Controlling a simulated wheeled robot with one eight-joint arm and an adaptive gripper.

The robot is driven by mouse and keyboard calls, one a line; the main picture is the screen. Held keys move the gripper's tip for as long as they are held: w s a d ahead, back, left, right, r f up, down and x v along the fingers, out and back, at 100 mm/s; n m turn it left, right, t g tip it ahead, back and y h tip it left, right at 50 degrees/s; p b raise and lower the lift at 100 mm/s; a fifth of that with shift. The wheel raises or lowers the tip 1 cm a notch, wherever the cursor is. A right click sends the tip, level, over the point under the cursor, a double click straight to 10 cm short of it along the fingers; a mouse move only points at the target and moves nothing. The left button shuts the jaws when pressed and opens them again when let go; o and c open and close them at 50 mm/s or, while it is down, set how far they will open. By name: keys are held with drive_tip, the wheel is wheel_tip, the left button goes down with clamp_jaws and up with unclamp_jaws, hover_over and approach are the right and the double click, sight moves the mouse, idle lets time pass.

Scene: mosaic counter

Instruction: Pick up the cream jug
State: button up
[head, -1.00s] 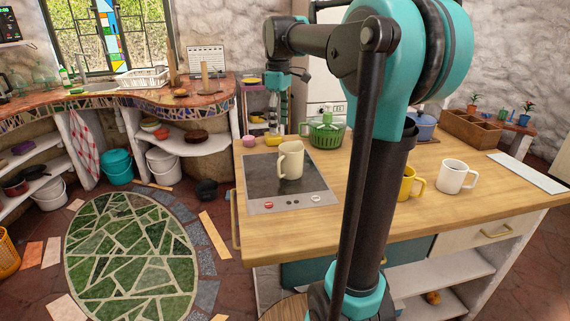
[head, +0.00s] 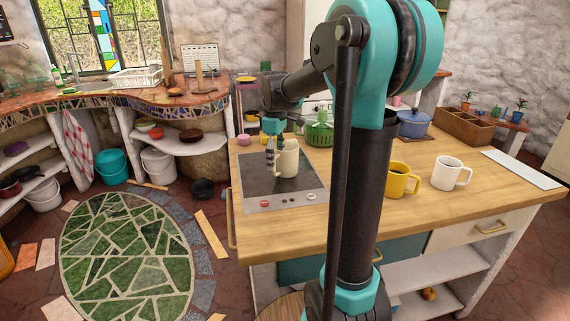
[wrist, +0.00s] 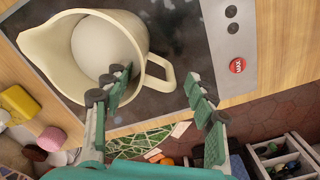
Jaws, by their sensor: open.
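The cream jug (head: 289,163) stands upright on the dark cooktop (head: 252,178) on the wooden counter. The wrist view shows the cream jug (wrist: 50,46) from above, empty-looking, with its spout at the left and its handle at the right. My gripper (head: 272,154) is down at the jug in the head view and hides part of it. In the wrist view my open gripper (wrist: 158,78) has its fingers on either side of the handle. The left fingertips overlap the jug's rim; I cannot tell whether they touch it.
A green strainer-like pot (head: 319,130) stands behind the jug. A yellow mug (head: 397,182) and a white mug (head: 446,174) stand to the right. A blue pot (head: 414,125) and a wooden box (head: 465,128) are farther back. The counter's front right is clear.

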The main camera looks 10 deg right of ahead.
drive_tip(key=shift+f, duration=0.35)
drive_tip(key=shift+c, duration=0.3)
clamp_jaws()
